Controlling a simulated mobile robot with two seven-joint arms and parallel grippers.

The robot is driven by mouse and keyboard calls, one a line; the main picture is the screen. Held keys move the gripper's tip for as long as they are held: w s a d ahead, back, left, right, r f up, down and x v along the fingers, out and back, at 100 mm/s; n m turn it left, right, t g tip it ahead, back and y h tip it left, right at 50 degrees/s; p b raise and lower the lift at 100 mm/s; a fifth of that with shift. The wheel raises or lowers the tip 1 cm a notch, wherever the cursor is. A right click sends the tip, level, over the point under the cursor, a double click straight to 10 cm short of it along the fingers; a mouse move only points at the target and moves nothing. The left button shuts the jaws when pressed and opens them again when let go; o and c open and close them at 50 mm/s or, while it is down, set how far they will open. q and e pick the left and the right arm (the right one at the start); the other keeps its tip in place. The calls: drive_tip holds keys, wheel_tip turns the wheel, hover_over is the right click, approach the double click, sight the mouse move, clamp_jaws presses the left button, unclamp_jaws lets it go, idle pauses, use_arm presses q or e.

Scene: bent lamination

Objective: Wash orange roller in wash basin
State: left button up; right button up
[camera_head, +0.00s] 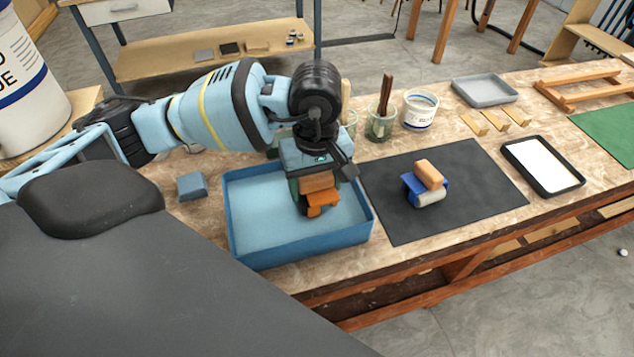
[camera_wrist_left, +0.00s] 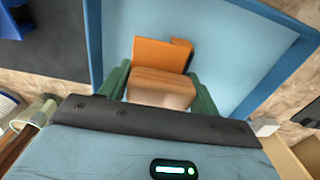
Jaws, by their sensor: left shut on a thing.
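The wash basin (camera_head: 290,252) is a shallow blue rectangular tray with a light blue floor on the workbench; its floor also shows in the left wrist view (camera_wrist_left: 235,50). My left gripper (camera_head: 318,192) points down inside the basin's outline. It is shut on the orange roller (camera_head: 322,200), which has an orange frame and a paler wood-coloured part between the fingers. In the left wrist view the orange roller (camera_wrist_left: 160,54) sits between the green fingertips. Whether it touches the basin floor I cannot tell. My right gripper is not in view.
A dark mat (camera_head: 460,205) right of the basin holds a blue roller (camera_head: 411,188) with a wooden handle. A blue-grey block (camera_head: 192,186) lies left of the basin. Behind stand a jar of sticks (camera_head: 380,122) and a white tub (camera_head: 419,110). A black-rimmed tray (camera_head: 543,166) lies right.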

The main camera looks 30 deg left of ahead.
sight(302, 179)
use_arm(q)
drive_tip(key=shift+s+a+r+p, duration=0.2)
drive_tip(key=shift+r+p, duration=0.1)
drive_tip(key=shift+r, duration=0.35)
drive_tip(key=shift+s+a+r+p, duration=0.15)
drive_tip(key=shift+s+r+p, duration=0.1)
drive_tip(key=shift+r, duration=0.35)
drive_tip(key=shift+s+a+r+p, duration=0.2)
drive_tip(key=shift+r+p, duration=0.2)
drive_tip(key=shift+r, duration=0.4)
drive_tip(key=shift+s+a+r+p, duration=0.2)
drive_tip(key=shift+s+r+p, duration=0.1)
drive_tip(key=shift+r, duration=0.3)
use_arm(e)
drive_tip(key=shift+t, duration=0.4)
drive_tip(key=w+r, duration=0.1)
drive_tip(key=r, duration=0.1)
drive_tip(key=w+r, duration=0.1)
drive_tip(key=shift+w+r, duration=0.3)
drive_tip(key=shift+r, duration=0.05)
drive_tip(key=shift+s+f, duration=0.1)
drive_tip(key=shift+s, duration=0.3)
use_arm(q)
drive_tip(key=shift+r+p, duration=1)
drive_tip(key=shift+r, duration=1.55)
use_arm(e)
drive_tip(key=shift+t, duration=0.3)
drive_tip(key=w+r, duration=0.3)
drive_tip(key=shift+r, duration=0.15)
